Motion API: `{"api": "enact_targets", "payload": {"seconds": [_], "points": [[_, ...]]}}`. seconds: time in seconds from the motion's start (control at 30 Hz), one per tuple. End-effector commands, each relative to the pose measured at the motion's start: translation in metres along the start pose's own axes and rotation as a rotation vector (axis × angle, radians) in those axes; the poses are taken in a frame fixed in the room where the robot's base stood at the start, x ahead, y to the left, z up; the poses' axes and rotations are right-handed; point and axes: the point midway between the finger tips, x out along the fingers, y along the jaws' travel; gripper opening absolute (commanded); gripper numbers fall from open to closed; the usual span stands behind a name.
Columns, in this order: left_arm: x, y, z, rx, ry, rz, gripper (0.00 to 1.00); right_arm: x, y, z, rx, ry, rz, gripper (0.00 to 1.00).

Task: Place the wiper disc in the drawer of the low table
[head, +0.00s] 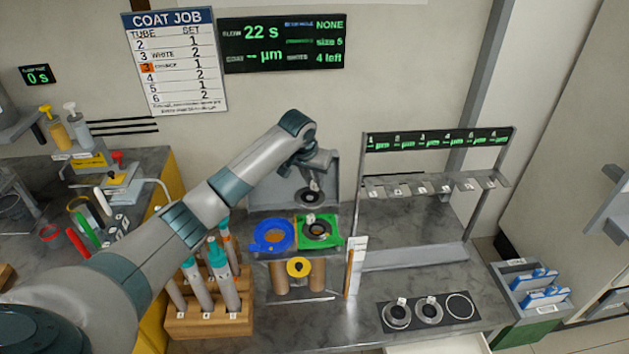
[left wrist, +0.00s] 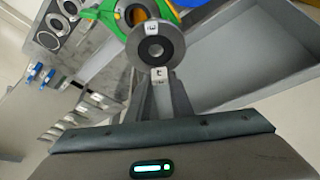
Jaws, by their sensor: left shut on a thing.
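My left gripper (head: 314,182) is shut on a wiper disc (head: 309,197), a grey ring with a dark centre. It holds the disc by a small numbered tab, above and behind the green holder (head: 334,238). In the left wrist view, the gripper (left wrist: 158,80) has the disc (left wrist: 176,45) just beyond its fingertips. Another dark ring (head: 317,231) shows in the green holder. A pale surface (head: 440,345) at the bottom edge may be the drawer; it is cut off, and I cannot tell whether it is open. My right gripper is out of view.
A blue ring holder (head: 257,246) sits beside the green one. A wooden block (head: 180,327) with several tubes stands left. A dark mat (head: 385,324) carries two discs and an empty ring outline. A rack (head: 468,250) stands behind; a grey bin (head: 521,310) with blue-handled items is right.

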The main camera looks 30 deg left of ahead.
Motion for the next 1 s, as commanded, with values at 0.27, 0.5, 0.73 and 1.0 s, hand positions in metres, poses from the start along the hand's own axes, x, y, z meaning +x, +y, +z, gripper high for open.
{"api": "enact_targets", "payload": {"seconds": [0.27,0.5,0.73,1.0], "points": [[-0.023,0.013,-0.005,0.003,0.004,-0.001,0.00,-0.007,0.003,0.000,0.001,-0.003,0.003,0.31],[-0.099,0.058,-0.006,0.010,0.009,0.000,0.00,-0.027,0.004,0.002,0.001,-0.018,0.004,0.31],[-0.190,0.110,0.033,0.022,0.006,0.005,0.00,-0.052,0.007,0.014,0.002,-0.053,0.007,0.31],[-0.258,0.133,0.095,0.028,0.003,0.008,0.00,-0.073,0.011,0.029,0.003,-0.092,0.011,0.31]]}}
